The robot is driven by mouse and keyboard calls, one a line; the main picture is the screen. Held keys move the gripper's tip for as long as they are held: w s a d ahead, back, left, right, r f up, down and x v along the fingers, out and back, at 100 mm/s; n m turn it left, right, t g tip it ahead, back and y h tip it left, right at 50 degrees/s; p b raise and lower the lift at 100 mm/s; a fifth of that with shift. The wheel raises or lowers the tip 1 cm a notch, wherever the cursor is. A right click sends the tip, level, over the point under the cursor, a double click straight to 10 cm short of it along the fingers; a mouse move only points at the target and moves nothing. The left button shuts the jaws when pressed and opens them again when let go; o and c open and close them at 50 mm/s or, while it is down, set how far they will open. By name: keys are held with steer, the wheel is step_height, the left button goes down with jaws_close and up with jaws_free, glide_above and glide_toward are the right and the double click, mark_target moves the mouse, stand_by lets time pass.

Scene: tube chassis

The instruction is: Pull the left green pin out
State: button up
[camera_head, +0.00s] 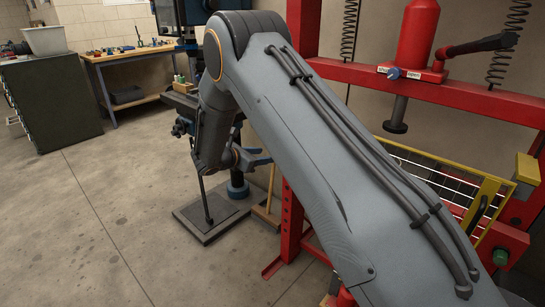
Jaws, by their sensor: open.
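No green pin can be made out clearly in the head view. A small green round piece (500,257) shows at the lower right by the red press frame, but I cannot tell whether it is a pin. My grey arm crosses the picture from the lower right to an elbow at the top middle, then bends down. It hides much of what lies behind it.
A red press (455,92) with a yellow-framed wire guard (489,188) stands at the right, close to my arm. A dark base plate (205,229) lies behind. A dark cabinet (52,104) and a workbench (130,57) stand at the far left. The left floor is clear.

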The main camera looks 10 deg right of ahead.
steer(key=x, duration=0.7)
steer(key=shift+d+p, duration=0.3)
steer(key=shift+p, duration=0.15)
steer(key=shift+w, duration=0.1)
steer(key=shift+f, duration=0.1)
jaws_close()
